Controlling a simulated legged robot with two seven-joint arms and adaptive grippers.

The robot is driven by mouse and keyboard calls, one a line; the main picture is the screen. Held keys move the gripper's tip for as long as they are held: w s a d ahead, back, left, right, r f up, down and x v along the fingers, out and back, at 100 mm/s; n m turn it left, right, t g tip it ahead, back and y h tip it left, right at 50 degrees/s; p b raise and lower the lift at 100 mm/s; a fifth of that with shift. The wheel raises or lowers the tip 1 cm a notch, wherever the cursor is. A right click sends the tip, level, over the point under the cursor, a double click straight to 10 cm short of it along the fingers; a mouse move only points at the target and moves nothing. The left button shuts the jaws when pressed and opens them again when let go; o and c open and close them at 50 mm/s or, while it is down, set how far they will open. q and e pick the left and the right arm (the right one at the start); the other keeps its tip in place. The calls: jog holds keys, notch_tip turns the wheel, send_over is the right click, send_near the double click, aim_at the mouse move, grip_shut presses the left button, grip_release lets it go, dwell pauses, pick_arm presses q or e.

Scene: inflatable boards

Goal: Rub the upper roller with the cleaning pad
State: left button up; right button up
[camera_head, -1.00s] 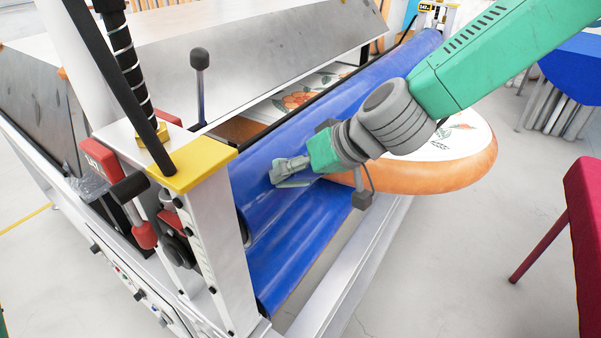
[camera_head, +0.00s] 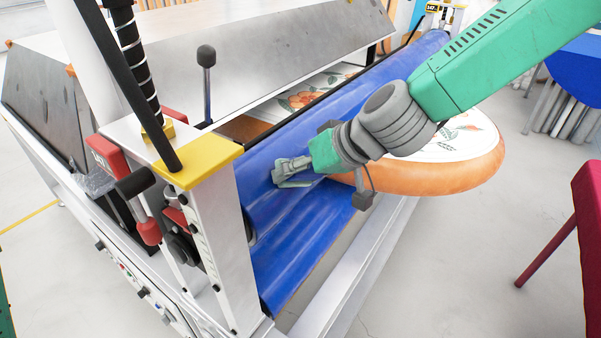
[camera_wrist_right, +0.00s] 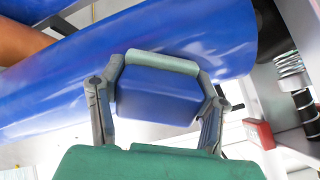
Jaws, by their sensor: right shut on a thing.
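The upper roller (camera_head: 258,165) is a long glossy blue cylinder running from the yellow-capped post toward the far right. It also crosses the wrist view (camera_wrist_right: 195,35). A second blue roller surface (camera_head: 300,240) lies below it. My right gripper (camera_head: 280,172) is at the near part of the upper roller. In the wrist view its fingers (camera_wrist_right: 158,100) are shut on the cleaning pad (camera_wrist_right: 155,95), a blue block with a pale green strip along its far edge. The strip lies over the upper roller; I cannot tell whether it touches. My left gripper is not in view.
A white post with a yellow cap (camera_head: 200,164), a red-handled clamp (camera_head: 105,155) and a black-knobbed lever (camera_head: 207,75) stand left of the roller. A round orange-edged board (camera_head: 440,177) lies behind my right wrist. A red chair (camera_head: 588,230) is at the right.

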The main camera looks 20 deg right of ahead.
jog(key=shift+w+a+f, duration=0.2)
jog(key=shift+w+f, duration=0.05)
jog(key=shift+f, duration=0.05)
jog(key=shift+d, duration=0.1)
jog(key=shift+w+d+r, duration=0.1)
jog(key=shift+w+d, duration=0.5)
jog(key=shift+d, duration=0.1)
jog(key=shift+w+d+p, duration=0.5)
jog(key=shift+w+d, duration=0.1)
jog(key=shift+d, duration=0.25)
jog(key=shift+a, duration=0.15)
jog(key=shift+s+a+f, duration=0.15)
jog(key=shift+s+a, duration=0.5)
jog(key=shift+a, duration=0.15)
jog(key=shift+s+a+f, duration=0.1)
jog(key=shift+s+a, duration=0.5)
jog(key=shift+a, duration=0.15)
jog(key=shift+r, duration=0.1)
